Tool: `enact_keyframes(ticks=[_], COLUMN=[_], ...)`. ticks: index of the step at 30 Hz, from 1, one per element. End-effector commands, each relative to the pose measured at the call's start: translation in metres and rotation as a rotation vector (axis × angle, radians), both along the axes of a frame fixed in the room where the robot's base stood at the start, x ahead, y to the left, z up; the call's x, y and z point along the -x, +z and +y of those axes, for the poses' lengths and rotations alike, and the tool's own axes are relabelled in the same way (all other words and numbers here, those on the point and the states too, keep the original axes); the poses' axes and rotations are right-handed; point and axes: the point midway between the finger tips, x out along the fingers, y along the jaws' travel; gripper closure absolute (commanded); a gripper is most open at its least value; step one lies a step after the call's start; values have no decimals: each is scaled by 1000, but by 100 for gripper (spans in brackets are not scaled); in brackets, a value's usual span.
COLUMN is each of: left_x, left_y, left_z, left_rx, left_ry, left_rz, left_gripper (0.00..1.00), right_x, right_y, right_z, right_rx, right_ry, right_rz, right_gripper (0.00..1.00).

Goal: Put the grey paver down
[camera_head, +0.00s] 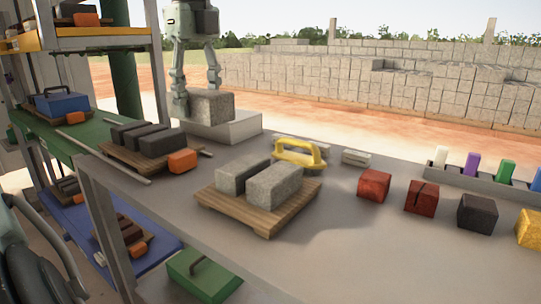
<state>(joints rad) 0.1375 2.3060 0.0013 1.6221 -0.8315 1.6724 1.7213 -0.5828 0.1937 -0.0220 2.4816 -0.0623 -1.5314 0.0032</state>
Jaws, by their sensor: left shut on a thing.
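A rough grey paver (211,108) is held in my left gripper (196,84), which reaches down from the top of the view. One finger is at the paver's left end and the other is behind its right part. The gripper is shut on it. The paver is just above or resting on a pale grey slab (238,129) at the table's far left edge; I cannot tell whether they touch. My right gripper is not in view.
A wooden pallet (265,222) bears two grey blocks, with a yellow-handled tool (299,153) behind it. Red, black and yellow blocks (373,185) stand at the right. Shelves (85,38) rise at the left.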

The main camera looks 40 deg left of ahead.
Motion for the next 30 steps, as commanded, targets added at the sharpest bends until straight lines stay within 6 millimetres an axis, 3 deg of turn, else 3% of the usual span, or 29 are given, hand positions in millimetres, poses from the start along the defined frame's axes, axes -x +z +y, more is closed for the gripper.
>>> enact_keyframes(ticks=[15,24,30], left_x=[-82,-95,-94], left_y=[-56,-69,-95], left_z=[-50,-58,-58], left_rx=[-1,1,3], left_ry=[-1,0,-2], left_rz=[1,-2,0], left_gripper=[100,100,100], right_x=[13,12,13], right_y=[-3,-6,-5], right_z=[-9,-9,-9], right_rx=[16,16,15], right_ry=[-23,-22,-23], right_rz=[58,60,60], right_gripper=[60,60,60])
